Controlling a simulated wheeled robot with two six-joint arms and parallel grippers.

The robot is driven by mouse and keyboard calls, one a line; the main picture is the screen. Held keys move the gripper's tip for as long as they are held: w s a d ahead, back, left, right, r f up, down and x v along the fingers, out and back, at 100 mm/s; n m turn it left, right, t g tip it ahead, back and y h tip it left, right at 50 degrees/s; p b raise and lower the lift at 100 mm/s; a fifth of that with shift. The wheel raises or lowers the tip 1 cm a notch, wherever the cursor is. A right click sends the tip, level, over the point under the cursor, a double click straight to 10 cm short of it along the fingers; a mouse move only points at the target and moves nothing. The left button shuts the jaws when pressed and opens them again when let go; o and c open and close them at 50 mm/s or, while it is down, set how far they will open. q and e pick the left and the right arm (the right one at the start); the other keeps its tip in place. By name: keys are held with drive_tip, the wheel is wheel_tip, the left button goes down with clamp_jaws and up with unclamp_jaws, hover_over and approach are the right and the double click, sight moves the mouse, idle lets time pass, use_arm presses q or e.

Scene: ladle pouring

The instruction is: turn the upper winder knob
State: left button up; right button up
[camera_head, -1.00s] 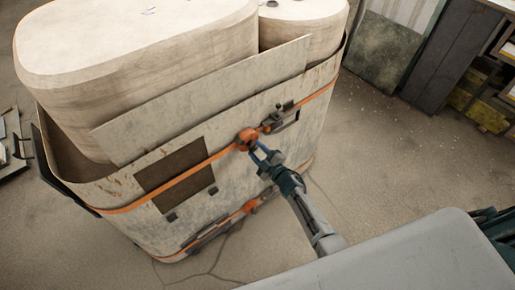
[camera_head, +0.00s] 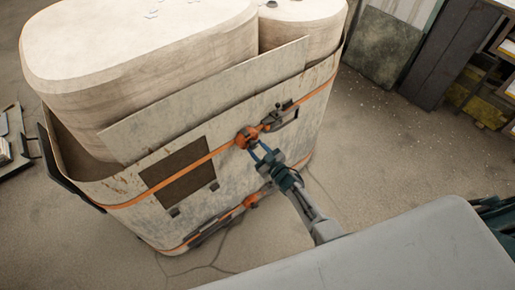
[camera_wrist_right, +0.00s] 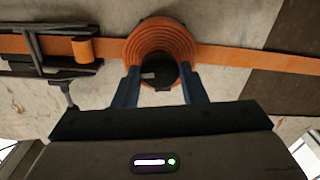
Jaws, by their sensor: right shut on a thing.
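The upper winder is a coil of orange strap with a dark knob (camera_wrist_right: 158,72) at its centre, on the side of the large worn container (camera_head: 120,185). In the head view the upper winder (camera_head: 246,138) sits on the upper orange strap. My right gripper (camera_head: 259,151) reaches it from the lower right. In the right wrist view its two blue fingers (camera_wrist_right: 158,86) stand on either side of the dark knob and are shut on it. The coil partly hides behind the fingers. My left gripper is not in view.
A lower orange strap with its own winder (camera_head: 250,201) runs below. A buckle (camera_head: 277,117) sits right of the upper winder. Large pale rounded blocks (camera_head: 140,45) fill the container. A grey surface (camera_head: 400,255) fills the lower right. Floor is clear right of the container.

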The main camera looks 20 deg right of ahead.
drive_tip(key=shift+f, duration=0.1)
idle(0.4)
drive_tip(key=o, duration=1)
drive_tip(key=shift+s, duration=0.1)
drive_tip(key=v, duration=1)
drive_tip(key=shift+s+b, duration=0.3)
drive_tip(key=shift+b, duration=0.15)
drive_tip(key=shift+d, duration=0.15)
